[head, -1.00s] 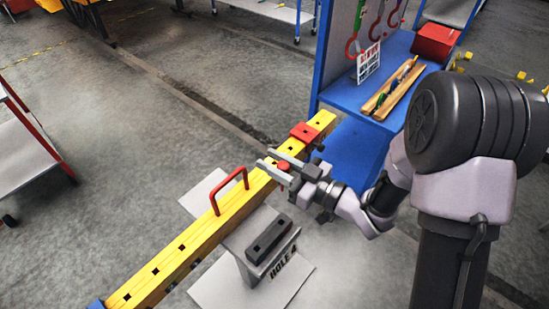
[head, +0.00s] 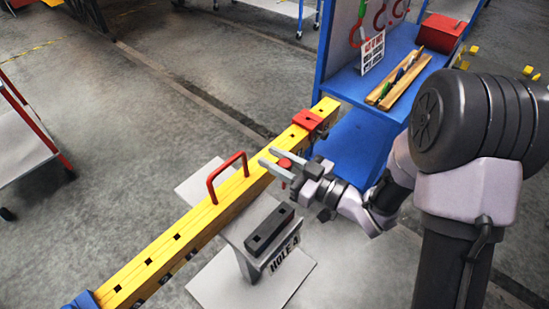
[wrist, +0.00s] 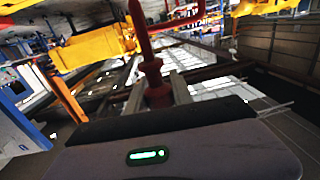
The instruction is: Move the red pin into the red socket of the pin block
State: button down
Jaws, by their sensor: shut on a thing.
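My gripper (head: 268,157) is shut on the red pin (head: 286,163), whose round red head shows between the fingers. The wrist view shows the pin's red shaft (wrist: 144,40) standing out from between the fingers (wrist: 157,90). My gripper appears over or beside the yellow beam, between the red handle and the red clamp-like piece; its exact height is unclear. A dark grey block (head: 269,230) with dark holes in its top sits on a pale stand marked "HOLE 4", below and left of my gripper. I cannot make out a red socket on it.
The long yellow beam (head: 160,257) with square holes runs diagonally past the stand. It bears a red handle (head: 211,187) and a red piece (head: 306,119). A blue bench (head: 355,92) holds a wooden tray (head: 385,100) and a red box (head: 441,32).

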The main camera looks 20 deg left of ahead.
notch_tip(320, 180, down, 17)
jog(key=b, duration=1.5)
jog(key=shift+r+b, duration=0.2)
jog(key=shift+b, duration=0.15)
jog(key=c, duration=1)
grip_release()
jog(key=shift+c, duration=0.2)
jog(key=p+v, duration=0.5)
jog(key=v, duration=1.2)
jog(key=shift+d, duration=0.15)
jog(key=shift+s, duration=0.1)
